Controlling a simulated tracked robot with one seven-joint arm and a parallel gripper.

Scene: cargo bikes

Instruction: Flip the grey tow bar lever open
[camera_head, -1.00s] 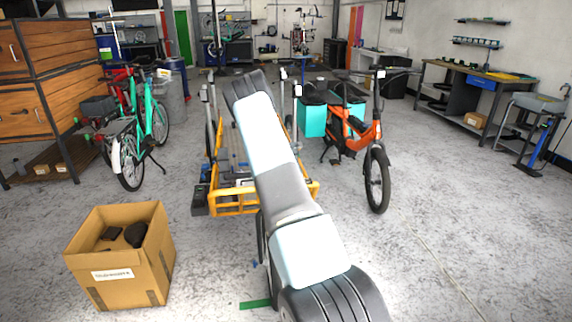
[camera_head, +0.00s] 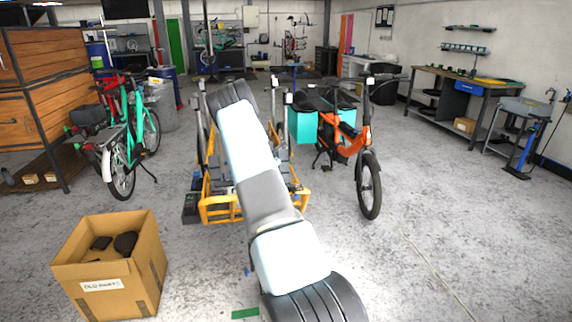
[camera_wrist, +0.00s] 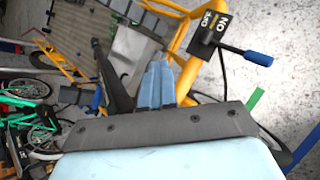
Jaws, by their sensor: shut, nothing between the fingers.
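An orange-yellow cargo frame (camera_head: 222,212) stands ahead of me, partly behind my arm in the head view. In the wrist view its tubes (camera_wrist: 190,72) pass just beyond my gripper (camera_wrist: 160,68). The gripper's blue-grey fingers are together and hold nothing. A long dark grey bar (camera_wrist: 113,82) lies left of the fingers; I cannot tell if it is the tow bar lever. A black box with white lettering (camera_wrist: 207,35) is at upper right, with a black rod ending in a blue grip (camera_wrist: 258,58). No lever is clearly recognisable as the grey one. My arm hides the gripper in the head view.
An open cardboard box (camera_head: 95,278) stands on the floor at front left.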

